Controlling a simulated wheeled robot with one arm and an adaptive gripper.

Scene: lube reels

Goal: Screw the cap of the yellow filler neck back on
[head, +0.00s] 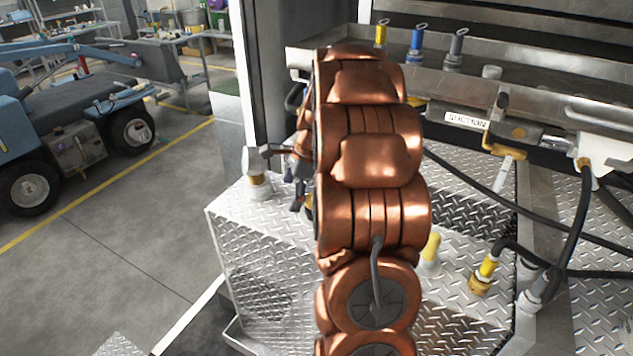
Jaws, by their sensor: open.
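My gripper (299,182) is just right of this neck, small and dark. My copper-coloured arm hides much of it. It is open, and I cannot make out anything between its fingers. A second yellow piece, a cone on a pale base (431,251), stands right of my arm, partly hidden by it.
A yellow hose fitting (487,268) with a black hose stands on the tank's right. Behind are a steel shelf with yellow (381,35), blue (416,42) and grey (455,47) ring-topped pieces, and a "SUCTION" label (466,120). Open floor and a blue vehicle (70,120) lie left.

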